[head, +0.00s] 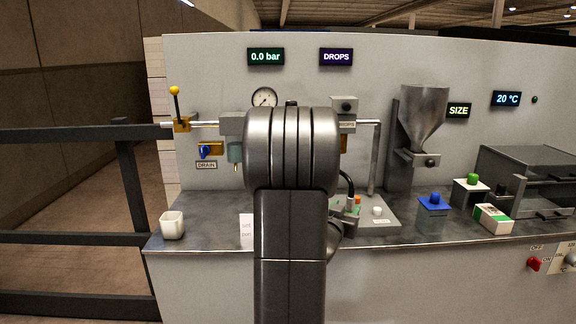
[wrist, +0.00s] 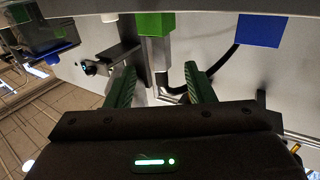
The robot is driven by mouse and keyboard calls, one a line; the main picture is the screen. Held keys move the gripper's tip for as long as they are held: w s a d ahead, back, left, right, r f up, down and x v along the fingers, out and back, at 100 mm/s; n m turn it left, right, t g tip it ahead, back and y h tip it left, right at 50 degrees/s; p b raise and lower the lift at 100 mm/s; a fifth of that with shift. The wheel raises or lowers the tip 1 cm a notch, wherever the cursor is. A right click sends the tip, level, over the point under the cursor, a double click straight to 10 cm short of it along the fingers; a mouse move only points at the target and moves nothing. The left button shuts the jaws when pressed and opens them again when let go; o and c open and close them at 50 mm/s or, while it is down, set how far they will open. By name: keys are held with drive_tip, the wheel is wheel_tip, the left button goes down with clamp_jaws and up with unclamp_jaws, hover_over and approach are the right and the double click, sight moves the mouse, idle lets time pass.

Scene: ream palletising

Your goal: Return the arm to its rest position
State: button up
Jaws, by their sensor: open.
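A green block (wrist: 155,24) and a blue panel (wrist: 260,30) lie beyond the fingertips. My arm stands upright in the middle of the head view. It hides the centre of the bench and much of the pipework behind it. I cannot clearly make out the gripper's fingers in the head view.
The grey bench (head: 210,205) carries a white cup (head: 172,225), a blue-topped box (head: 433,205), a green-and-white carton (head: 493,218) and a hopper (head: 424,115). A dark railing (head: 70,134) stands at left. A gauge (head: 264,97) hangs on the back wall.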

sight(349, 201)
drive_tip(key=x, duration=0.5)
drive_tip(key=shift+w+d, duration=0.2)
drive_tip(key=shift+w, duration=0.1)
drive_tip(key=shift+r, duration=0.35)
drive_tip(key=shift+f, duration=0.1)
